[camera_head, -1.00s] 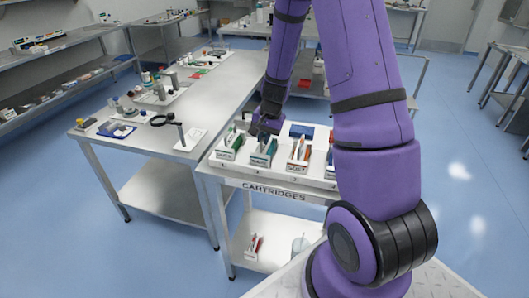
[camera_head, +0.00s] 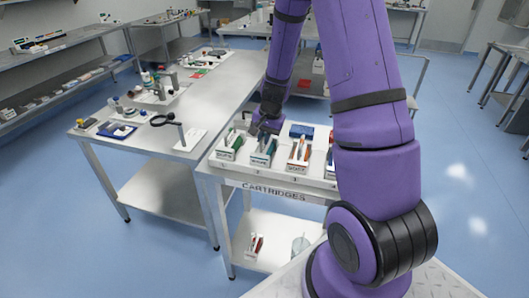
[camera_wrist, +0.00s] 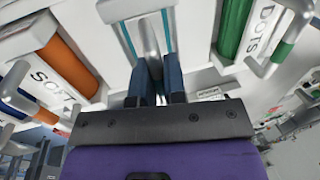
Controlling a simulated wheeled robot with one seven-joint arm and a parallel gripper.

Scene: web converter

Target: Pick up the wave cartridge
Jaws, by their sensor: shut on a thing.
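The wave cartridge, a teal piece with a grey handle, is in the middle of the wrist view (camera_wrist: 151,42). In the head view the teal cartridge (camera_head: 271,147) shows in the second white holder from the left (camera_head: 260,160). My gripper (camera_wrist: 157,84) is shut on its grey handle, with a dark blue finger on each side. In the head view my gripper (camera_head: 263,134) is right above this holder. The cartridge's lower part is hidden in the holder, whose label I cannot read clearly.
Close on either side stand a holder with green cartridges marked DOTS (camera_wrist: 290,20) and one with orange cartridges (camera_wrist: 64,62). A blue block (camera_head: 301,131) lies behind them on the CARTRIDGES table (camera_head: 240,180). My arm hides the table's right side.

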